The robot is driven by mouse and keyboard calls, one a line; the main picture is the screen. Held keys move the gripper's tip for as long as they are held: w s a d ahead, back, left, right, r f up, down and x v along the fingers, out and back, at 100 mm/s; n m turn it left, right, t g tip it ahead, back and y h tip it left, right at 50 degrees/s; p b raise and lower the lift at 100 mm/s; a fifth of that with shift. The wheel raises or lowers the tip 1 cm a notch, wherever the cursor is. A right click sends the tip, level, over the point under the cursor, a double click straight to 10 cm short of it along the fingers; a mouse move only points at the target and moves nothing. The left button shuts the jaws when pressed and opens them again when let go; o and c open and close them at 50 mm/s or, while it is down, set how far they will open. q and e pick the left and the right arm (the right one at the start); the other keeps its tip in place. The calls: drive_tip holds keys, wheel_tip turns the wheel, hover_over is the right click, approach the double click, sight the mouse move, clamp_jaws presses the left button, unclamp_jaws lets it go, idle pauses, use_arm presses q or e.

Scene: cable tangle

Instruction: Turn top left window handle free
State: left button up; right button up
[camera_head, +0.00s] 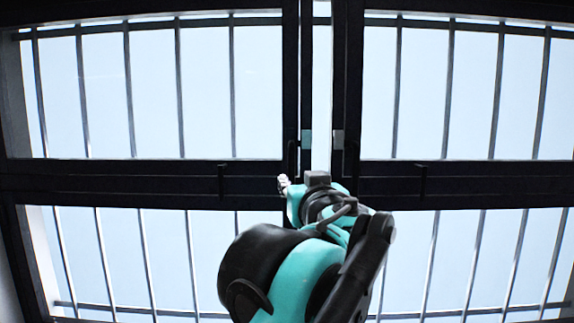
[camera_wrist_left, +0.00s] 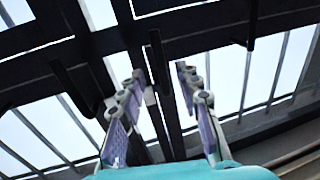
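A dark upright handle (camera_head: 292,157) is on the inner edge of the top left window (camera_head: 160,88), beside a small teal plate (camera_head: 307,139). My left gripper (camera_head: 283,184) is just below that handle in the head view, mostly hidden by its own wrist. In the left wrist view the left gripper (camera_wrist_left: 159,84) has its two fingers spread apart. A dark handle-like bar (camera_wrist_left: 156,60) shows between them, beyond the fingertips or near them; I cannot tell the depth. No contact is visible. My right gripper is not in view.
A similar upright handle (camera_head: 347,160) and a grey plate (camera_head: 338,139) are on the right window's inner edge. Short dark pieces stick up from the crossbar at left (camera_head: 222,180) and right (camera_head: 421,180). Thin bars cross all the panes.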

sight(292, 177)
use_arm(q)
drive_tip(key=w, duration=0.2)
drive_tip(key=w+a+p, duration=0.1)
drive_tip(key=w, duration=0.3)
drive_tip(key=shift+w+a+f+p, duration=0.1)
drive_tip(key=shift+w+a+p, duration=0.2)
drive_tip(key=shift+w, duration=0.1)
drive_tip(key=shift+s+d, duration=0.15)
drive_tip(key=shift+s, duration=0.15)
drive_tip(key=shift+c, duration=0.3)
clamp_jaws()
